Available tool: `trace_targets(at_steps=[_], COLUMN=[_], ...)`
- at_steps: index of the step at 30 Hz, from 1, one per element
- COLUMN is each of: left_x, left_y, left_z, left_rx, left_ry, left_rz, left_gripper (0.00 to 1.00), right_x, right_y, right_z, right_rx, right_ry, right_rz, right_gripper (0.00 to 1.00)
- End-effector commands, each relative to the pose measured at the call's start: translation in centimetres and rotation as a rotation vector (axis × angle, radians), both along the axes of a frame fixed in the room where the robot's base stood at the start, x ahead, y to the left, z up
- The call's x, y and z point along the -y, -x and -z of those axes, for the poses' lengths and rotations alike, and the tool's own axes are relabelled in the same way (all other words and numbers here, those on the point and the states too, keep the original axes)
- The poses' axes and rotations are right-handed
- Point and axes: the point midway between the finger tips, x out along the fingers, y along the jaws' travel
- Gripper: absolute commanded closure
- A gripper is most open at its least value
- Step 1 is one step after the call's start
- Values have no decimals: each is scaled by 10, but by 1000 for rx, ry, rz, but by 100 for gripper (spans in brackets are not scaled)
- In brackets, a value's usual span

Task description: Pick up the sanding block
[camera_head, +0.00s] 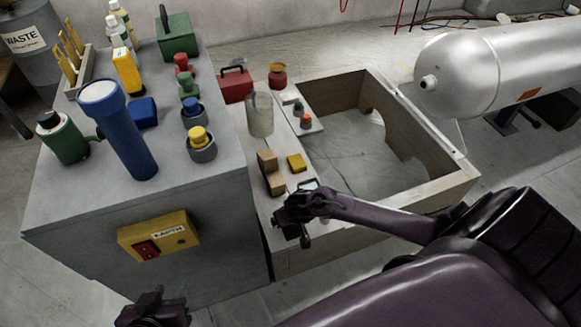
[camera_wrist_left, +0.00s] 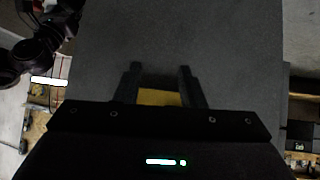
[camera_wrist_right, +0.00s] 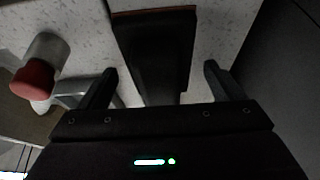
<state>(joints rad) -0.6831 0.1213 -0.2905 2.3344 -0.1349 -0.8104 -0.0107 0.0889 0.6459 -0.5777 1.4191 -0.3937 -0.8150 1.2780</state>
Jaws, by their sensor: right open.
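A dark, long block with a thin brown edge, which looks like the sanding block (camera_wrist_right: 155,55), lies on a pale speckled surface in the right wrist view. My right gripper (camera_wrist_right: 158,85) is open, with one finger on either side of the block and visible gaps. In the head view my right gripper (camera_head: 293,215) is over the near end of the pale shelf and hides much of what is under it. My left gripper (camera_head: 152,310) is low in front of the grey cabinet. In the left wrist view its fingers (camera_wrist_left: 159,75) are apart, with something yellow (camera_wrist_left: 159,97) partly visible beyond.
The grey cabinet (camera_head: 70,205) carries a blue torch (camera_head: 125,135) and several other items. A brown block (camera_head: 268,170) and yellow block (camera_head: 296,162) are near my right gripper. A wooden frame (camera_head: 440,192) stands to the right.

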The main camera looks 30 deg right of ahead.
Motion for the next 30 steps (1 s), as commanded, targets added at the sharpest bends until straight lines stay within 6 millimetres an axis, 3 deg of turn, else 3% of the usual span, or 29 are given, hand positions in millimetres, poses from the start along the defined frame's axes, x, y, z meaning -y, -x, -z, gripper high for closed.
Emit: trace_targets(at_steps=[1,13,25,30], left_x=[0,0,-1,-9], left_y=[0,0,3,24], left_z=[0,0,2,21], left_rx=[0,-2,-22,-145], left_ry=[0,-1,-11,-61], left_rz=[0,-1,1,6], left_gripper=[64,64,64,64], right_x=[0,0,0,0], right_y=[0,0,0,0], right_z=[0,-1,-5,-16], right_rx=[0,1,1,0], right_ry=[0,0,-1,-1], right_rz=[0,0,0,0], right_gripper=[15,66,66,66])
